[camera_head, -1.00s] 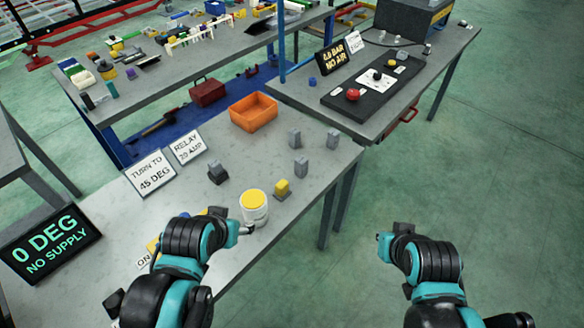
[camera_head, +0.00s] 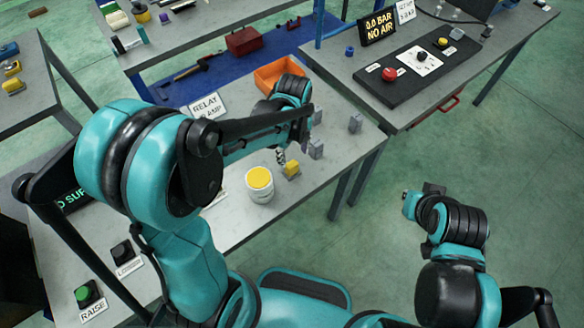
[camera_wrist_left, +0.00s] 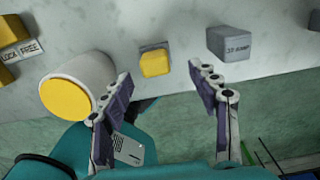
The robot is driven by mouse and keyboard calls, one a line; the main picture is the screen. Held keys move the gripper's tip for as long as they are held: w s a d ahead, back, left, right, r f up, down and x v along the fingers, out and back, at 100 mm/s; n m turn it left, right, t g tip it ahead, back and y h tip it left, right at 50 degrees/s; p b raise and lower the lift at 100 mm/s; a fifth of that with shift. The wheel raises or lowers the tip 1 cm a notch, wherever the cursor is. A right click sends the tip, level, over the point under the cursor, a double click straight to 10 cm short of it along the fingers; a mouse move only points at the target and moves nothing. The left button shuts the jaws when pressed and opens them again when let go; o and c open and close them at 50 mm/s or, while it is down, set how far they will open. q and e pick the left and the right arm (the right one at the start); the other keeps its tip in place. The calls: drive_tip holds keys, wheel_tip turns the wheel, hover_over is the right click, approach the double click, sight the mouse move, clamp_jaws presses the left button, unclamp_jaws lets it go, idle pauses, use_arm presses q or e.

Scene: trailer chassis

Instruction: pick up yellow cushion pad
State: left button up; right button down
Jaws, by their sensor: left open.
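A small yellow block (camera_head: 292,168) sits on a grey piece on the near bench. It may be the cushion pad; I cannot be sure. In the left wrist view the yellow block (camera_wrist_left: 155,62) lies ahead of and between the fingertips, apart from both. My left gripper (camera_head: 294,150) hangs just above it in the head view, partly hidden by its arm. In the left wrist view this gripper (camera_wrist_left: 160,78) is open and empty. My right gripper (camera_head: 428,192) is over the floor at the right, its jaws unclear.
A white cylinder with a yellow top (camera_head: 259,190) stands close left of the block. Grey blocks (camera_head: 316,149) stand to the right and behind. An orange bin (camera_head: 268,75) is farther back. Another bench (camera_head: 420,100) holds a black control panel. Open floor lies to the right.

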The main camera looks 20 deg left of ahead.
sight(292, 164)
use_arm(q)
drive_tip(key=f, duration=0.2)
drive_tip(key=f+b, duration=0.1)
drive_tip(key=f, duration=0.1)
drive_tip(key=f+b, duration=0.1)
drive_tip(key=f, duration=0.1)
drive_tip(key=shift+s+a+f, duration=0.15)
drive_tip(key=shift+s+f, duration=0.15)
drive_tip(key=shift+s, duration=0.05)
drive_tip(key=c, duration=1.4)
